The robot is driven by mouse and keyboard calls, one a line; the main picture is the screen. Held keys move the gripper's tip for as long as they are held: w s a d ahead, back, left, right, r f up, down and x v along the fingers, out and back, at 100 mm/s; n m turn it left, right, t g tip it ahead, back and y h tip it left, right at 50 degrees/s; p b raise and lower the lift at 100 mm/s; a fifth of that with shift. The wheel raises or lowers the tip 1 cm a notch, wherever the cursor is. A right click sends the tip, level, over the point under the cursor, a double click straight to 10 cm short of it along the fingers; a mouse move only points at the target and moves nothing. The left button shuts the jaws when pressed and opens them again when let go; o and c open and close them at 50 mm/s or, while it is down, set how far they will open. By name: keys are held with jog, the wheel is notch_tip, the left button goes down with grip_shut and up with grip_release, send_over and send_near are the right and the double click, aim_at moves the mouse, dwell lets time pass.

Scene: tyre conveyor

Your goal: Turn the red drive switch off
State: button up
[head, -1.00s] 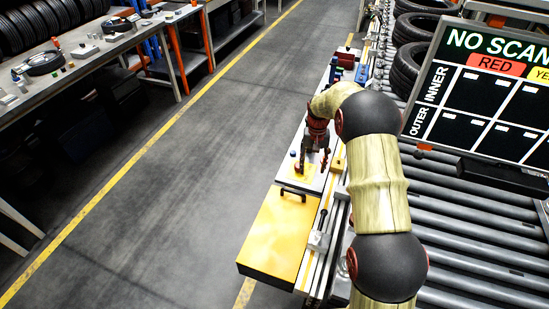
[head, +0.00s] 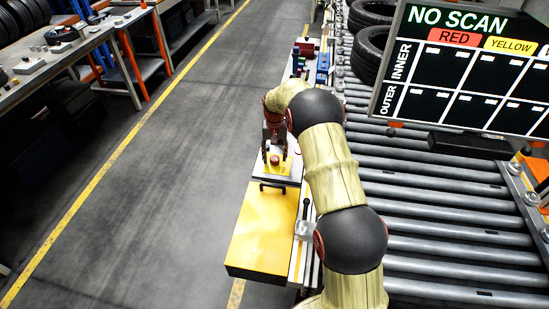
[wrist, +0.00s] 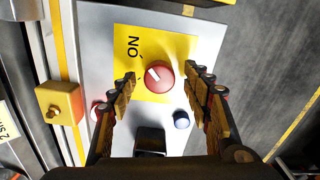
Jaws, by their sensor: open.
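The red drive switch (wrist: 160,75) is a round red knob with a white pointer mark, set on a yellow plate (wrist: 183,47) on a light panel (wrist: 210,25). Upside-down lettering shows on the plate. My gripper (wrist: 160,80) is open, with one finger on each side of the knob in the wrist view; I cannot tell whether either touches it. In the head view the red knob (head: 275,160) shows on the panel under my gripper (head: 275,150).
A dark blue button (wrist: 181,120), a black block (wrist: 150,141) and a partly hidden red button (wrist: 96,110) sit near the knob. A yellow box (wrist: 60,102) stands at the left. In the head view, a roller conveyor (head: 440,205) and a sign board (head: 465,70) are at the right.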

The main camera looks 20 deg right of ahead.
jog(key=shift+f, duration=0.1)
jog(key=shift+c, duration=1.2)
jog(key=c, duration=0.9)
